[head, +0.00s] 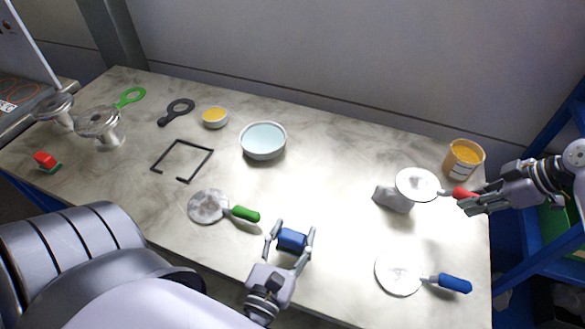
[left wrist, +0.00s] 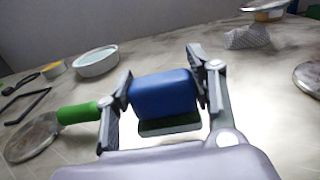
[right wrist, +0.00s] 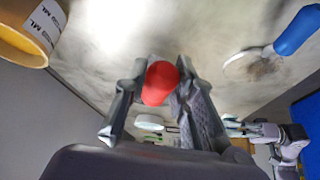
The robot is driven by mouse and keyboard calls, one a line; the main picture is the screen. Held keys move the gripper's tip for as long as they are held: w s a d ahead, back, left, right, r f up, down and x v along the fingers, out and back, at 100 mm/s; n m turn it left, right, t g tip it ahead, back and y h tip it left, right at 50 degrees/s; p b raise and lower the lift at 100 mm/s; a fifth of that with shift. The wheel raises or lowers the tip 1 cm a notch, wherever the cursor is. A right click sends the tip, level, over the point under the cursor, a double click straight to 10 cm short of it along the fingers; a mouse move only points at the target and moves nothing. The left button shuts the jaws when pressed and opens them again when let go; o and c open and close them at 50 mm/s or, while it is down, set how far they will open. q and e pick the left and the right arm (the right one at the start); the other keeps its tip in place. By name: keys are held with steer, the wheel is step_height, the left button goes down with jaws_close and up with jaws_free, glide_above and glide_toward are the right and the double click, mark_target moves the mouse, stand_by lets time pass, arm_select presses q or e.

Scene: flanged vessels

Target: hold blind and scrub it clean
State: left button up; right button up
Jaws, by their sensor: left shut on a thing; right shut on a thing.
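My right gripper (head: 474,200) is shut on the red handle (right wrist: 160,83) of a blind. Its pale disc (head: 417,184) is held out to the left, above a crumpled grey cloth (head: 393,200). My left gripper (head: 290,240) is shut on a blue scrubber block (left wrist: 163,93) with a dark green pad (left wrist: 168,125) underneath. The scrubber is well left of the held blind, apart from it. A green-handled blind (head: 208,206) with a stained grey disc lies left of my left gripper. A blue-handled blind (head: 399,277), with grey marks in the right wrist view (right wrist: 255,65), lies at the front right.
A bowl of pale blue liquid (head: 263,140), a small yellow-filled bowl (head: 215,117) and a black square frame (head: 182,160) stand left of centre. A yellow tub (head: 463,159) is at the back right. Flanged vessels (head: 101,126) and a red-and-green block (head: 47,161) are far left.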

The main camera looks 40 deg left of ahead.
arm_select(q)
steer(key=shift+f, duration=1.45)
steer(key=shift+w, duration=0.1)
steer(key=shift+x, duration=3.6)
steer(key=shift+f, duration=0.15)
